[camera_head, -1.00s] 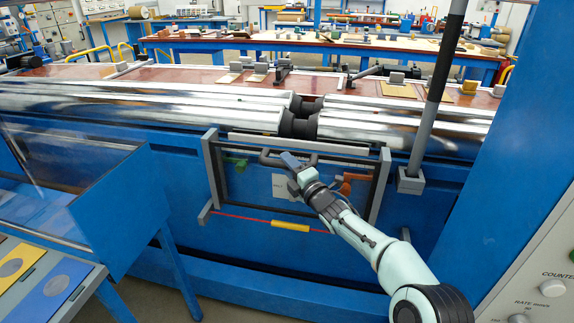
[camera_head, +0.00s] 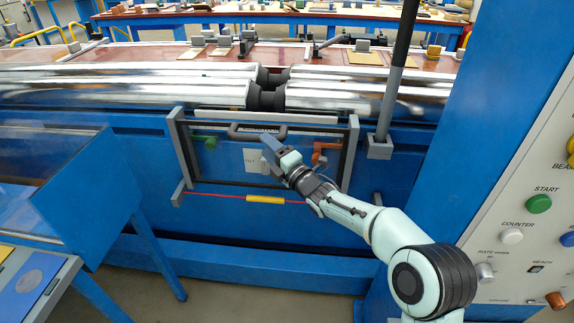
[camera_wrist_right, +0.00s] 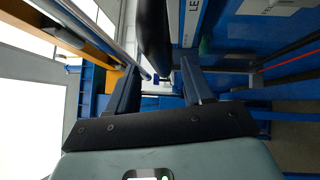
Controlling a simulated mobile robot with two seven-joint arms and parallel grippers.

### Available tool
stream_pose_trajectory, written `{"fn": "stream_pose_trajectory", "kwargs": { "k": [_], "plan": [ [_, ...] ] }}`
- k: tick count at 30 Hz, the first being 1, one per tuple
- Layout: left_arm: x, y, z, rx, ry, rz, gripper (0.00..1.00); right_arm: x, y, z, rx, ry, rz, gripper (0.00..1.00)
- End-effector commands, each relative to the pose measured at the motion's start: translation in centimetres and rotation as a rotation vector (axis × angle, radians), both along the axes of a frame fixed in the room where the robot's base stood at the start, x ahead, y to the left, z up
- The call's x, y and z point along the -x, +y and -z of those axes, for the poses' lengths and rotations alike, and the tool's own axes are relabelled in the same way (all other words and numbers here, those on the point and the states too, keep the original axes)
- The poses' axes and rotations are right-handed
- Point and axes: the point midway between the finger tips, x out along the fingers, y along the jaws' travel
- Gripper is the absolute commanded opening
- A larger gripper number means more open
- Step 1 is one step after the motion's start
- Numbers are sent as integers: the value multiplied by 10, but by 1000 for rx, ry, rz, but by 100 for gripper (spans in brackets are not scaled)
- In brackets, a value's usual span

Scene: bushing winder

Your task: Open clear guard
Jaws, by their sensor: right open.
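The clear guard (camera_head: 349,155) is an upright see-through panel in a grey and dark frame on the blue machine front, below the rollers. It looks shut. Its dark bar handle (camera_head: 240,131) runs along the upper middle. My right gripper (camera_head: 268,147) is in front of the panel, its fingertips close to the handle's right underside. In the right wrist view, the two fingers (camera_wrist_right: 158,85) are spread apart. A dark rounded bar (camera_wrist_right: 154,35), probably the handle, shows beyond and between them. I cannot tell whether they touch it. My left gripper is out of view.
A green part (camera_head: 205,141), a white label (camera_head: 252,159) and an orange part (camera_head: 322,152) show behind the panel. A red rod with a yellow sleeve (camera_head: 265,199) runs below. A grey post (camera_head: 398,75) and control panel (camera_head: 520,230) stand right, a blue-framed clear cover (camera_head: 100,190) left.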

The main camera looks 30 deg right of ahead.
Motion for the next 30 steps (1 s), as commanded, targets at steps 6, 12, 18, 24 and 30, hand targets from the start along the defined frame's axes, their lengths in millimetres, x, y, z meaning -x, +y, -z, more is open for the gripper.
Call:
{"fn": "stream_pose_trajectory", "kwargs": {
  "k": [6, 12, 18, 24, 30],
  "plan": [
    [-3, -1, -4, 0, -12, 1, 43, 43, -9, 5, 0, 2, 1, 51],
    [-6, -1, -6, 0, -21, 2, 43, 70, -14, 9, 1, 1, 0, 51],
    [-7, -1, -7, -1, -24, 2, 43, 80, -16, 11, 1, 1, 0, 51],
    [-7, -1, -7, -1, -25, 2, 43, 80, -16, 12, 1, 1, -1, 51],
    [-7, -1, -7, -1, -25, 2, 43, 80, -16, 11, 0, 1, -1, 51]
  ]
}}
